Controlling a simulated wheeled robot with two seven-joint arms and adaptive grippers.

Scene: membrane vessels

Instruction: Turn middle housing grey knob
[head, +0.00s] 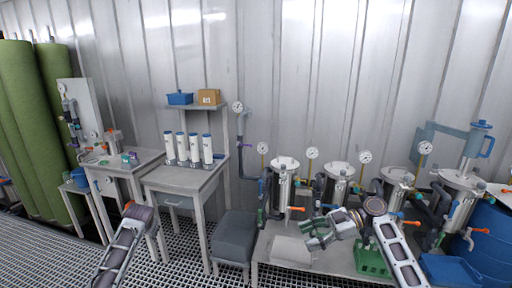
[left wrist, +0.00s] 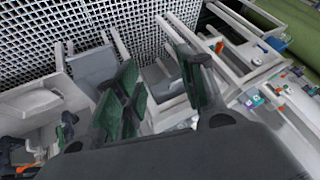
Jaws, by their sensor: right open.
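Several steel housings with white tops stand in a row on the bench. A left one (head: 283,178), a middle one (head: 337,178) and one further right (head: 397,182) show in the head view. A grey knob on the middle housing is too small to tell apart from the dark pipes beside it. My right gripper (head: 308,240) is open and empty, in front of the left and middle housings. My left gripper (left wrist: 155,90) shows open and empty in the left wrist view, its green-padded fingers apart.
A white block (head: 291,250) and a green crate (head: 371,262) lie on the bench. A table (head: 187,179) holds several white cylinders. A blue tray (head: 450,270) is at the lower right. Orange handles stick out before the housings.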

